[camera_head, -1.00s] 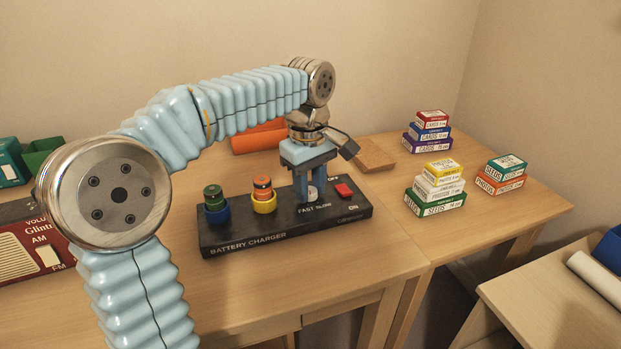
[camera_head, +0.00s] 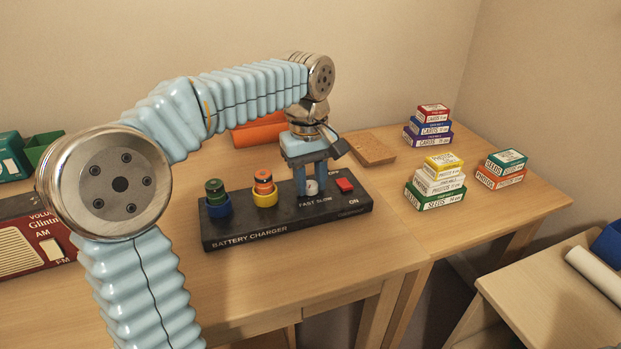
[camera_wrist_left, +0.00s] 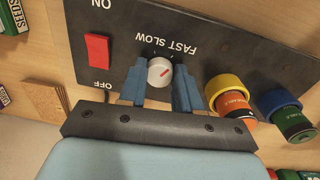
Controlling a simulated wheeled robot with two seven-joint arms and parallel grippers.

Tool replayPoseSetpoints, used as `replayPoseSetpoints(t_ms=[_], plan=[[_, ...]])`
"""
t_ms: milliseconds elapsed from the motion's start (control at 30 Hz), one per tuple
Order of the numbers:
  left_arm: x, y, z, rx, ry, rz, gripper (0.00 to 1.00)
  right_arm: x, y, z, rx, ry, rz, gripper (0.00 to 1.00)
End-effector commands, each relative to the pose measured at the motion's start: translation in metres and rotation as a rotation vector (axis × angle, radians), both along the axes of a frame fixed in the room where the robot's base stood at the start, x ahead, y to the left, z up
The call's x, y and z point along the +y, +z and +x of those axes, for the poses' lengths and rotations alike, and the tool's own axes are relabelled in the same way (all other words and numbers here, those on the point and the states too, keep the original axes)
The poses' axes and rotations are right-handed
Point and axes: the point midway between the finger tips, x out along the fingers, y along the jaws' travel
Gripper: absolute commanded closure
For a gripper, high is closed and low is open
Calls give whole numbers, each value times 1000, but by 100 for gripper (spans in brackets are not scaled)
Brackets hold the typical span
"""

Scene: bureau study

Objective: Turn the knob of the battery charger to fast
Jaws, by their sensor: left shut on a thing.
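The black battery charger (camera_head: 290,222) lies on the desk, with FAST and SLOW lettered beside its white knob (camera_head: 312,187). In the left wrist view the knob (camera_wrist_left: 160,72) has a red mark on its face and sits between the two blue fingers. My left gripper (camera_head: 311,185) points down from above and is shut on the knob; it also shows in the left wrist view (camera_wrist_left: 160,92). A red ON/OFF switch (camera_head: 344,185) is right of the knob. A green battery (camera_head: 215,188) stands in a blue ring, an orange one (camera_head: 263,180) in a yellow ring. My right gripper is not in view.
A cork block (camera_head: 370,149) lies behind the charger and an orange roll (camera_head: 258,134) farther back. Stacked small boxes (camera_head: 435,186) stand to the right. A red radio (camera_head: 30,252) is at the left, partly behind my arm. The desk before the charger is clear.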

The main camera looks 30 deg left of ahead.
Motion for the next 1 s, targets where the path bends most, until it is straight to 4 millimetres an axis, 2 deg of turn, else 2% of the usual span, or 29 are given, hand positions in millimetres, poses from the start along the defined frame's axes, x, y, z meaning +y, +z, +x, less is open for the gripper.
replayPoseSetpoints(t_ms=[33, 67, 200, 567, 667, 1000], plan=[[0, 0, 0, -1, 0, 0, 98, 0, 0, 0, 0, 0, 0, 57], [0, 0, 0, -1, 0, 0, 63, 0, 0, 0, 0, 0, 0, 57], [0, 0, 0, -1, 0, 0, 42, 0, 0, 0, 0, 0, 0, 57], [0, 6, 0, -1, 1, 0, 42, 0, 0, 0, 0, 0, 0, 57], [1, 20, 0, -4, 1, 0, 42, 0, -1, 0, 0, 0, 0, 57], [2, 103, -2, -5, 1, 0, 42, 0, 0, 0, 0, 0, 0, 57]])
